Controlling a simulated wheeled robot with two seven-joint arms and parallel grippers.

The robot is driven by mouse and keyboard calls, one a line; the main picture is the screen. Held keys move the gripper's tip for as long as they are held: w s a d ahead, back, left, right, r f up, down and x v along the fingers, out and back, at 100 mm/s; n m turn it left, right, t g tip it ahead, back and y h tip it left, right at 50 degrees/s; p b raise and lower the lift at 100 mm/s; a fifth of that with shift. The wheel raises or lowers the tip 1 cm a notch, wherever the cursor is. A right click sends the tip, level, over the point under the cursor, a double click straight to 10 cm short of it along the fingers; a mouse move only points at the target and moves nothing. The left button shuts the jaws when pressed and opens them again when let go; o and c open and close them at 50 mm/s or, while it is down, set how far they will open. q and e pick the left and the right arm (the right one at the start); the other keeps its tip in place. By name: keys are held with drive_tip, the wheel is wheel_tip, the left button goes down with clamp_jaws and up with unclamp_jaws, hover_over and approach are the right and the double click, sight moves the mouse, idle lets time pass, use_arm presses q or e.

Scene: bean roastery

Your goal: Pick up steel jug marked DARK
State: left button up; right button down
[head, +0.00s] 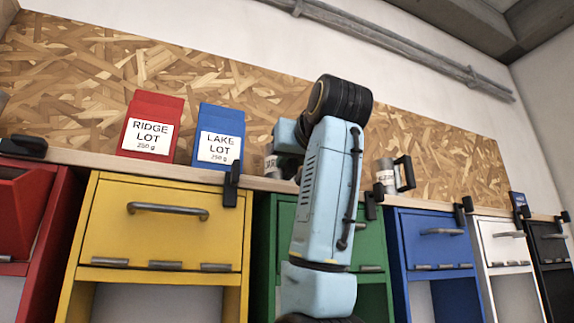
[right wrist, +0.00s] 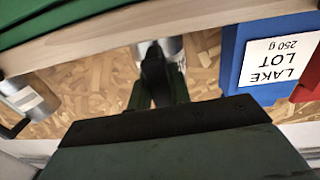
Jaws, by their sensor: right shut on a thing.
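A steel jug (head: 272,164) stands on the wooden shelf, mostly hidden behind my right arm in the head view. Only part of its label shows, so I cannot read the full word. In the right wrist view the jug (right wrist: 168,48) is upside down in the picture, straight ahead of the fingers. My right gripper (right wrist: 156,68) is shut on it, apparently at its dark handle; the fingers cover the grip point. I cannot tell whether the jug touches the shelf. My left gripper is in neither view.
A second steel jug (head: 386,174) with a black handle stands to the right on the shelf (head: 262,184). A red bag (head: 150,112) and a blue LAKE LOT bag (head: 219,120) stand to the left. Black clamps line the shelf edge, above coloured bins. An OSB wall is behind.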

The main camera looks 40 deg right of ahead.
drive_tip(key=shift+r, duration=0.15)
drive_tip(key=shift+r, duration=4.9)
drive_tip(key=c, duration=1.8)
unclamp_jaws()
drive_tip(key=shift+c, duration=0.2)
clamp_jaws()
